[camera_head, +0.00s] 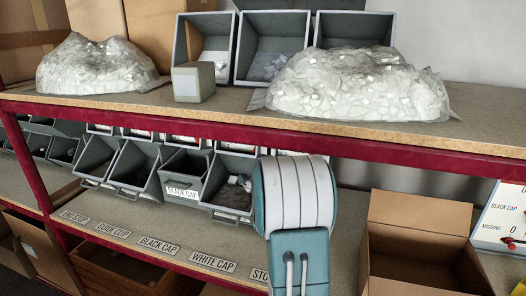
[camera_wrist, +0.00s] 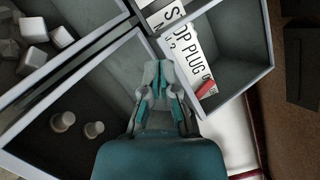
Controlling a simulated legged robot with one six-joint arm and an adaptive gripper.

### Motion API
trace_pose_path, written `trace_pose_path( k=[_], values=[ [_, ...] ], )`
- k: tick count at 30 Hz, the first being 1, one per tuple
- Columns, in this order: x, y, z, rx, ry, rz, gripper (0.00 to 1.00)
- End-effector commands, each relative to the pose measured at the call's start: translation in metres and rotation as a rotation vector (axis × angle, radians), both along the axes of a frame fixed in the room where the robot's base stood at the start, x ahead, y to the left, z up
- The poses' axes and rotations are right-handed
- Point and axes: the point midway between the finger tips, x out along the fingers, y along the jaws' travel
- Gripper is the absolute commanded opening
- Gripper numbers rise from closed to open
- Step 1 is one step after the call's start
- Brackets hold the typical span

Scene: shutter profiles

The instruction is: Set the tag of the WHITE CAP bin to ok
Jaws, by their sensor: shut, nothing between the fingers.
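A shelf label reading WHITE CAP (camera_head: 213,261) is on the lower shelf's front edge, left of my arm. A grey bin with dark pieces (camera_head: 231,193) stands above it. I cannot tell which bin is the WHITE CAP bin; my arm hides part of the row. In the wrist view, a bin with two pale round caps (camera_wrist: 78,124) is at the lower left. A white STOP PLUG card (camera_wrist: 190,50) with a red piece (camera_wrist: 206,89) shows at the upper right bin. My gripper (camera_wrist: 161,72) is shut and empty over the bin walls, close to the card; contact is unclear.
A bin carries a BLACK CAP tag (camera_head: 183,191) on its front. Bags of white pieces (camera_head: 352,84) lie on the upper shelf, whose red beam (camera_head: 120,118) crosses above the bins. An open cardboard box (camera_head: 418,222) and a white board with a red part (camera_head: 500,218) are at right.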

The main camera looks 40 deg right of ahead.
Motion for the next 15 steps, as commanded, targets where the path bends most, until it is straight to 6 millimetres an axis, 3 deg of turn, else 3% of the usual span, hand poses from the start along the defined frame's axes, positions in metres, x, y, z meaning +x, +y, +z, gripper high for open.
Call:
trace_pose_path(
  k=[15],
  values=[
    [0.053,-0.064,0.009,-0.001,0.000,-0.001,0.00]
  ],
)
